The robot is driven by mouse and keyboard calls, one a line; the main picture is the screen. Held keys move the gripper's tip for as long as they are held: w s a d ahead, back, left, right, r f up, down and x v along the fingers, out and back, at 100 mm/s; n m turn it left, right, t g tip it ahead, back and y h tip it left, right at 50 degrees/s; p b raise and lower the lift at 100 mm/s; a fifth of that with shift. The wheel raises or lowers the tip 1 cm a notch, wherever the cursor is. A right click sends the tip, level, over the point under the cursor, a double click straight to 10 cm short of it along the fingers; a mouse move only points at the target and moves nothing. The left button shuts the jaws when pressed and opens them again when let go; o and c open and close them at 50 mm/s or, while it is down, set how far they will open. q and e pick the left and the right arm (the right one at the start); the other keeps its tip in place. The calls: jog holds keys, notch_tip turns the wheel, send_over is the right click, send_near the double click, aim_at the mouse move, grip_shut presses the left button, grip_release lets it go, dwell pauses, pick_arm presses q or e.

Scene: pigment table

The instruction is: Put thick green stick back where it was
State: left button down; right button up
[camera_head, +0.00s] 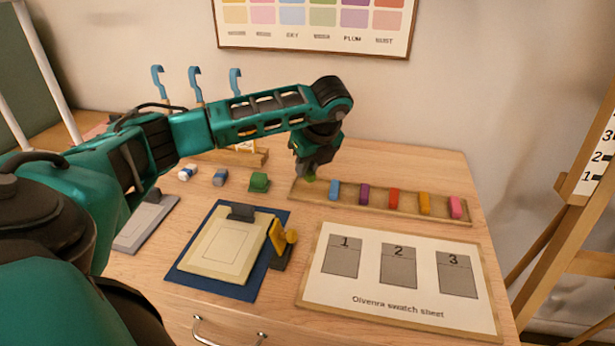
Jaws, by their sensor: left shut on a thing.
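The thick green stick (310,178) shows as a small bit of green beneath my left gripper (309,174). My left gripper points down at the left end of the wooden stick tray (380,204) and is shut on the stick, hiding most of it. Whether the stick touches the tray I cannot tell. My right gripper is not in view.
A swatch sheet (400,303) with three grey squares lies in front of the tray. A clipboard (190,265), a yellow-and-dark object (281,245), a green block (259,182) and two small tubes (220,177) are to the left. Blue hooks (195,82) stand behind my arm.

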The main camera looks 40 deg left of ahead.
aim_at(309, 172)
pick_arm(q)
jog(key=shift+f, duration=1.75)
jog(key=c, duration=1)
grip_release()
jog(key=v, duration=1.2)
jog(key=shift+s, duration=0.1)
